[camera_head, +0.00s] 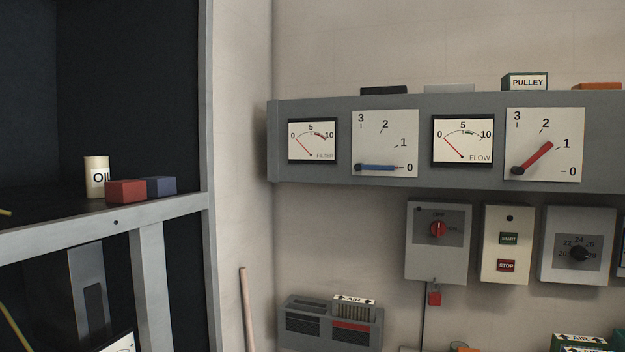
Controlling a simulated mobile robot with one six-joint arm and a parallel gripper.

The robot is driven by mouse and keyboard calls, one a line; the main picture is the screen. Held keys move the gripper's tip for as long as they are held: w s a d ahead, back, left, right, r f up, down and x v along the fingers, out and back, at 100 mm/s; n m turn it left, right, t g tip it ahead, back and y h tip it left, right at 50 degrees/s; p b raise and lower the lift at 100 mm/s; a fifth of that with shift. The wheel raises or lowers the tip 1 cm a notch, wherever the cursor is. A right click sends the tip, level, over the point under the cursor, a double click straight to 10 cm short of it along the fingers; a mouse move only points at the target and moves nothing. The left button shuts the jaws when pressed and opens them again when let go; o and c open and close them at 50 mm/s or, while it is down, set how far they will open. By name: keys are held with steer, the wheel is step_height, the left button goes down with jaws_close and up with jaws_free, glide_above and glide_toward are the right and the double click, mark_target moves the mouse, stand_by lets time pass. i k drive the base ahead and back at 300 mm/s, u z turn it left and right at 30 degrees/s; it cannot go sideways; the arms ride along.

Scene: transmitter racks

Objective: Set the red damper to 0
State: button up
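The red damper (535,157) is a red lever on a square white plate (572,118) at the right of the grey wall panel. Its dark pivot is at the plate's lower left. The lever slants up and right, pointing at about the 1 mark. The plate's scale runs from 0 at the lower right to 3 at the top left. My gripper is not in view.
A blue lever (378,168) on a similar plate lies level at 0. A FILTER gauge (312,141) and a FLOW gauge (462,141) sit beside the plates. Switch boxes (437,262) hang below. A dark rack with a grey frame (207,200) stands at left.

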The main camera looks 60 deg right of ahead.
mark_target(517, 170)
steer(key=z, duration=4.85)
steer(key=i, duration=0.1)
steer(key=u, duration=3.15)
steer(key=k, duration=0.95)
steer(key=z, duration=0.3)
steer(key=i, duration=0.65)
